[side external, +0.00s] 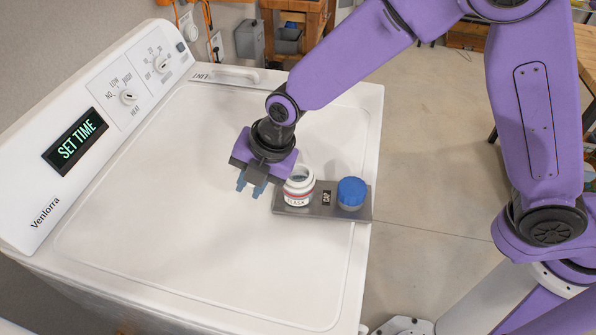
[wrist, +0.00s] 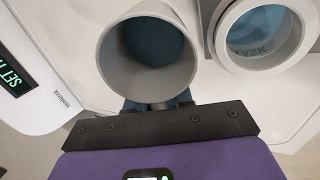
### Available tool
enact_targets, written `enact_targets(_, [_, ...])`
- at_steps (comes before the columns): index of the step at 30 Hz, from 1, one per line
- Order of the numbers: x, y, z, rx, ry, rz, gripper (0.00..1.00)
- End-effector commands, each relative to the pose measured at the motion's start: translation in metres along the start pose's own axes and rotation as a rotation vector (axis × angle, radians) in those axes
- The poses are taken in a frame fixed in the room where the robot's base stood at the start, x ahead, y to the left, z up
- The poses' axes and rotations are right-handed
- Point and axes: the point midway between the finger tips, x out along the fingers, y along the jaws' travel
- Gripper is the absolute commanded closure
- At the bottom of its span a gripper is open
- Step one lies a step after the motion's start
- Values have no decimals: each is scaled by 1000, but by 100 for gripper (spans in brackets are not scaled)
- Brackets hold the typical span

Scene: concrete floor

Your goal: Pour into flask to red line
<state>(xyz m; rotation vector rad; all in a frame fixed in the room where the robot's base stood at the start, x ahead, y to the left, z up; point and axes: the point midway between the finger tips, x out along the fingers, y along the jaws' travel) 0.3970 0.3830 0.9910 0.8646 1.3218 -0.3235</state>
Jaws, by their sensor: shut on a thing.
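My gripper (side external: 252,186) is above the white top of the machine, just left of the flask. In the wrist view my gripper (wrist: 157,102) is shut on a grey round vessel (wrist: 109,70) with a wide open mouth and dark blue inside. I cannot make out this vessel in the side view. The flask (side external: 299,188) is a white, open, upright jar with a label and a red line. In the wrist view the flask (wrist: 222,38) is right of the vessel and apart from it, with pale blue inside. I cannot tell its level against the red line.
The flask stands on a grey tray (side external: 325,212) near the machine's right edge. A blue cap (side external: 351,191) sits on the tray's right end, beside a "CAP" label. The white machine top (side external: 190,230) is clear to the left. A control panel (side external: 100,115) rises at the left.

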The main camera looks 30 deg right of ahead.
Motion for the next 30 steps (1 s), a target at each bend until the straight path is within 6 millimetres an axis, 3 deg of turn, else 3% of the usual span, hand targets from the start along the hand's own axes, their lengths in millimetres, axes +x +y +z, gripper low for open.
enact_targets(2, [9,0,1,-1,-2,-35,100])
enact_targets(30, [26,17,0,0,-1,-368,100])
